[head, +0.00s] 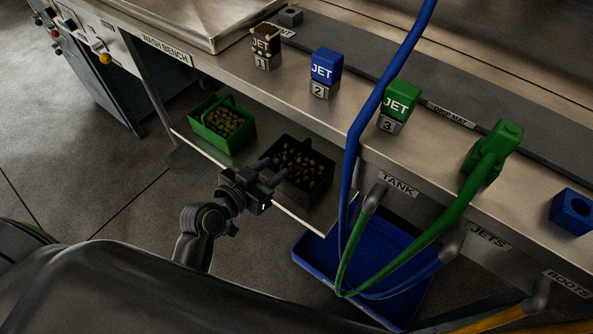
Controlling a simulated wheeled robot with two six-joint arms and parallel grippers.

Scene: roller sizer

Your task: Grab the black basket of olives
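The black basket (312,193) stands on the low shelf under the bench and holds many dark olives (300,160). My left gripper (274,170) is at the basket's near left side, its two fingers apart and pointing toward it. Nothing shows between the fingers. The gripper hides part of the basket's near side, and I cannot tell whether they touch. My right gripper is out of view.
A green basket (208,139) of lighter olives stands on the same shelf (185,135), left of the black one. The bench with the jet blocks (322,72) overhangs the shelf. A blue hose (358,135) hangs to the right above a blue tray (312,258).

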